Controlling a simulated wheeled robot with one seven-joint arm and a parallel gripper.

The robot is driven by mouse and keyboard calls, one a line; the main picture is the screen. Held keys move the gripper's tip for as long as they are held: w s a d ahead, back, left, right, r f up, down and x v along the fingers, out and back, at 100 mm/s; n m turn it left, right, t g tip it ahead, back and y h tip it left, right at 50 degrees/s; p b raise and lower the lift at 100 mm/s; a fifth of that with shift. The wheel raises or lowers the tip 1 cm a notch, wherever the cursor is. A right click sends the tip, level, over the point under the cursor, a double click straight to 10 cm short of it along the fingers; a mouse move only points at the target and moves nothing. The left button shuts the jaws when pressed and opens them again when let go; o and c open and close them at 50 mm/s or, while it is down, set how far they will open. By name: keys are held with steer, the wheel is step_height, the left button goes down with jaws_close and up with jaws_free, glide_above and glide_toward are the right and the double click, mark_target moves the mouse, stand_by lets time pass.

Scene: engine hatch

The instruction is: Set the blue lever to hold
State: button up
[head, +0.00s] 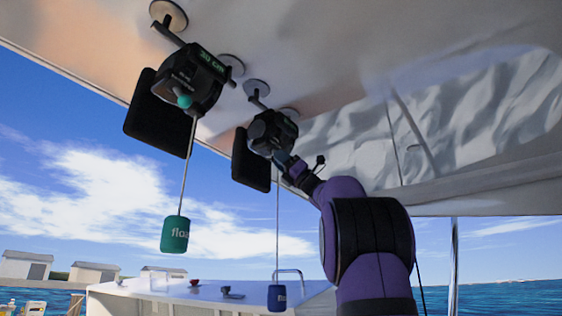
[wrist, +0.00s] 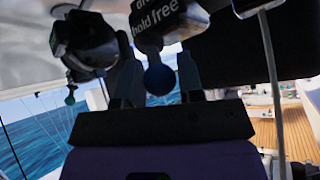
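The blue lever's round knob (wrist: 159,79) shows in the wrist view below a dark housing. The housing's label (wrist: 165,18) reads "hold free", with a line above cut off. My gripper (wrist: 157,72) is open, one finger on each side of the knob, with gaps between the fingers and the knob. In the head view my gripper (head: 292,168) is up at the right-hand dark unit (head: 271,133) under the hatch, and mostly hides the lever. A blue float (head: 277,298) hangs on a line from this unit.
A similar unit (head: 192,78) with a green display and teal knob (head: 184,101) is mounted to the left, with a teal float (head: 174,234) hanging below. Dark flat panels (head: 251,163) sit beside the units. The pale hatch underside (head: 330,45) is close overhead.

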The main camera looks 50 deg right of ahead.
steer(key=c, duration=0.4)
